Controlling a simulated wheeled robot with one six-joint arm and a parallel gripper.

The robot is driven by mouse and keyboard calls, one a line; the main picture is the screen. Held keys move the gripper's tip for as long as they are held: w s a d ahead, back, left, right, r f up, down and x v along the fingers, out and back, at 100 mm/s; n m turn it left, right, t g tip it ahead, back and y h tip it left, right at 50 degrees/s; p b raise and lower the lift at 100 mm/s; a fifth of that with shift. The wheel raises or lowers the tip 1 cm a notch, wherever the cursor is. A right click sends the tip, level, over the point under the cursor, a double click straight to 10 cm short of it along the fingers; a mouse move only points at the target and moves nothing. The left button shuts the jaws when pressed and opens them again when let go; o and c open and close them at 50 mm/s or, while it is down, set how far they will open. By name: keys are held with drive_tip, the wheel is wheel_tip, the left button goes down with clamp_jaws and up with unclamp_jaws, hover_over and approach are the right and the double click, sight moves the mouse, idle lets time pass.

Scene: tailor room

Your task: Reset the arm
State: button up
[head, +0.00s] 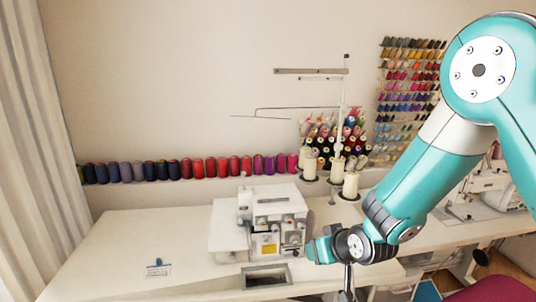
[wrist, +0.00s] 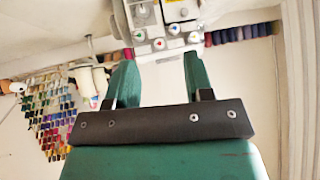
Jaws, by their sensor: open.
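My arm, teal and grey, reaches down from the upper right in the head view, its wrist end beside the front right of a white sewing machine (head: 274,218). My gripper (wrist: 157,70) shows clearly in the wrist view, with two green fingers spread apart and nothing between them. The sewing machine (wrist: 160,28) appears beyond the fingertips at the top of that view, with a visible space between the fingers. In the head view the fingers are small and hard to make out against the wrist.
The machine stands on a white table (head: 120,245) with a dark cutout (head: 266,276). A thread stand with cream cones (head: 351,185) rises behind it. A row of spools (head: 200,168) lines the wall. Another machine (head: 490,190) is at right. The left of the table is mostly clear.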

drive_tip(key=s+r+n+g, duration=0.1)
drive_tip(key=s+r+g, duration=0.1)
drive_tip(key=s+r, duration=0.3)
drive_tip(key=s+d+r+n+g, duration=0.1)
drive_tip(key=s+r+g, duration=0.2)
drive_tip(key=s, duration=1.1)
drive_tip(key=s+d+r+n+g, duration=0.1)
drive_tip(key=s+r+g, duration=0.2)
drive_tip(key=s+r, duration=0.6)
drive_tip(key=shift+s+n, duration=0.4)
drive_tip(key=shift+s, duration=0.05)
idle(1.2)
